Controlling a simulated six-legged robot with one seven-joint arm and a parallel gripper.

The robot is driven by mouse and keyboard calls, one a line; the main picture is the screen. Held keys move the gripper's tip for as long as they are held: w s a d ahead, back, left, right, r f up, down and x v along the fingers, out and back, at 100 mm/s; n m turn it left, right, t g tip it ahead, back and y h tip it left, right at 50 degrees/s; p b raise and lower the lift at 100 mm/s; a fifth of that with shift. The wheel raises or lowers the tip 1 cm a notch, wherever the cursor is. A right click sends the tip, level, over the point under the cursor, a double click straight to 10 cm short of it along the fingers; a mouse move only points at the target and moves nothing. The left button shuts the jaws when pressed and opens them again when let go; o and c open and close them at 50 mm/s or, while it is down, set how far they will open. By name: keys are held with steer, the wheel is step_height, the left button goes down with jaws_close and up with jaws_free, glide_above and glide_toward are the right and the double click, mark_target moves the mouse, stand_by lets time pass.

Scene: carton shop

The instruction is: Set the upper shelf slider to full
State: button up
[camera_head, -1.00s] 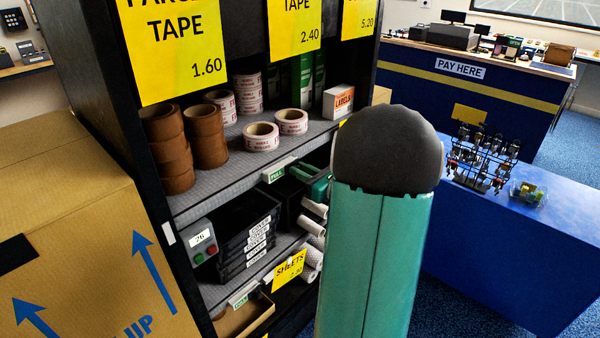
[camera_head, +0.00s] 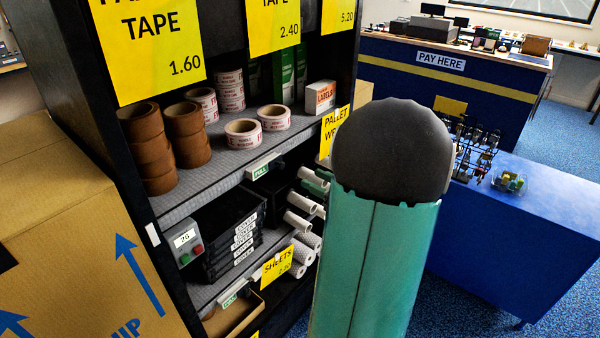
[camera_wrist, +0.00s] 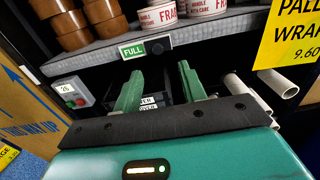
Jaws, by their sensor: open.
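The upper shelf slider (camera_head: 264,166) is a small pale plate on the front edge of the upper grey shelf, below the white tape rolls. In the wrist view, the slider (camera_wrist: 123,51) shows a green label reading FULL at its left and a dark knob (camera_wrist: 158,47) at its right. My gripper (camera_wrist: 160,80) is open and empty. Its two green fingers point towards the shelf, below the slider, and do not appear to touch it. In the head view my arm hides most of the gripper.
Brown tape rolls (camera_head: 185,135) stand above. A large carton (camera_head: 70,240) is at left. A blue counter (camera_head: 520,230) is at right.

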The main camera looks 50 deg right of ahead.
steer(key=s, duration=0.3)
steer(key=shift+s, duration=0.4)
steer(key=w+a+n+g+y, duration=0.2)
steer(key=a+n+g+y, duration=0.15)
steer(key=a+n, duration=0.4)
steer(key=w+a+r+n+g+y, duration=0.15)
steer(key=a+n+g, duration=0.25)
steer(key=a, duration=0.7)
steer(key=w+a+f+n+g+y, duration=0.1)
steer(key=w+a+n+g+y, duration=0.2)
steer(key=a+n, duration=0.45)
steer(key=s+a+r+n+g+h, duration=0.1)
steer(key=s+a+r+n+h, duration=0.1)
steer(key=n, duration=0.6)
steer(key=s+a+r+n+g+h, duration=0.1)
steer(key=s+a+n+h, duration=0.4)
steer(key=a+n, duration=0.3)
steer(key=shift+s+a+r+n+h, duration=0.3)
steer(key=shift+a+r+n+h, duration=0.1)
steer(key=shift+a+h, duration=0.3)
steer(key=shift+d, duration=0.2)
